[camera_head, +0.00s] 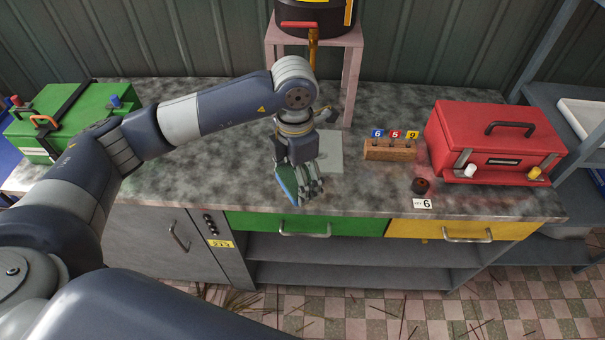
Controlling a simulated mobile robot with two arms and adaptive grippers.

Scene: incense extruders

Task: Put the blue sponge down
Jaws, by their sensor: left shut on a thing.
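My left gripper (308,188) reaches over the counter from the left and points down near the front edge, above the green drawer. It is shut on the blue sponge (287,182), a thin blue-teal piece that shows at the gripper's left side. The gripper hides much of the sponge. I cannot tell whether the sponge touches the counter (225,165). My right gripper is not in view.
A red toolbox (497,135) and a wooden block with numbered tags (390,150) stand to the right. A small dark round item (420,186) sits near the front edge. A green case (65,120) is at the left. A pale plate (330,160) lies behind the gripper.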

